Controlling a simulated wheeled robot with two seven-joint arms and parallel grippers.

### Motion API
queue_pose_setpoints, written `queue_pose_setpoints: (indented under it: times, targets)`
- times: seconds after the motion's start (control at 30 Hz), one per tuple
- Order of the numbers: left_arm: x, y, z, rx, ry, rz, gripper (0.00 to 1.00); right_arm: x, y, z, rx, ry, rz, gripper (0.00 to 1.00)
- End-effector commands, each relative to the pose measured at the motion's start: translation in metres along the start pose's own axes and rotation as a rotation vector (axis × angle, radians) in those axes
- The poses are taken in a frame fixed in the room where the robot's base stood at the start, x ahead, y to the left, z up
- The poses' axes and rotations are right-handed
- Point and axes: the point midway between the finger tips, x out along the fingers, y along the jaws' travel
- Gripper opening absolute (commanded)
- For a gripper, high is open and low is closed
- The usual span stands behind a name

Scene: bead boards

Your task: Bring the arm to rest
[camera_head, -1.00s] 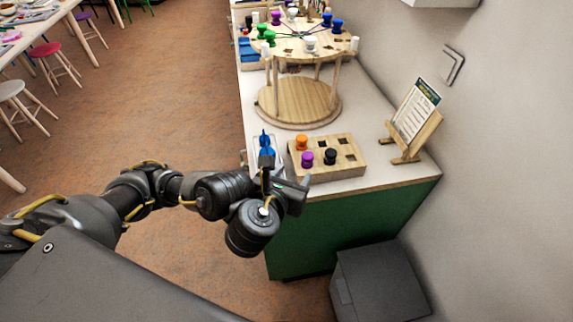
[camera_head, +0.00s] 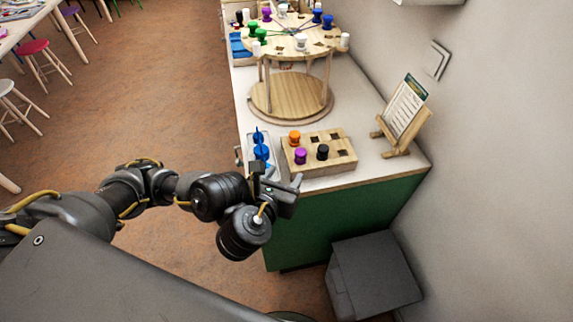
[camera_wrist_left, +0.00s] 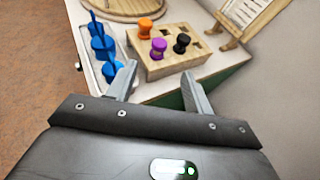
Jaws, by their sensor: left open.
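My left arm comes in from the left in the head view, and its gripper (camera_head: 277,175) is over the near end of the counter, in front of the wooden bead board. In the left wrist view the gripper (camera_wrist_left: 160,84) has its two fingers apart with nothing between them. The wooden board (camera_head: 330,167) holds an orange, a purple and a black bead; it also shows in the left wrist view (camera_wrist_left: 155,69), just beyond the fingertips. My right gripper is not in view.
A tray with blue pieces (camera_head: 261,152) lies left of the board. A round two-level wooden stand (camera_head: 270,97) with coloured beads stands behind. A card on a wooden easel (camera_head: 405,112) is at the right, by the wall. A grey box (camera_head: 372,277) is on the floor.

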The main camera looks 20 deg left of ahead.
Motion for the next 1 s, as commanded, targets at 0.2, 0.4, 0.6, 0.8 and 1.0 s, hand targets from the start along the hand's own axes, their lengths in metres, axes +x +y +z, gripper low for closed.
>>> queue_pose_setpoints:
  times: [0.2, 0.4, 0.6, 0.8, 1.0]
  targets:
    - [0.000, 0.000, 0.000, -0.005, 0.002, 0.000, 0.51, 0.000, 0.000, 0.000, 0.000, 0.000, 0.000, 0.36]
    - [-0.007, -0.015, -0.024, -0.293, 0.123, 0.003, 0.51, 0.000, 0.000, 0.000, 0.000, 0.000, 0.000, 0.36]
    - [-0.024, -0.030, -0.074, -1.074, 0.394, 0.150, 0.51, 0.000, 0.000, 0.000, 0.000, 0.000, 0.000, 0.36]
    - [-0.039, -0.005, -0.129, -1.846, 0.514, 0.504, 0.51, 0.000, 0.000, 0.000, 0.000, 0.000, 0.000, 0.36]
    - [-0.058, 0.034, -0.176, -2.307, 0.434, 0.834, 0.51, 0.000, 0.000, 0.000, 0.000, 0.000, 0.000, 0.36]
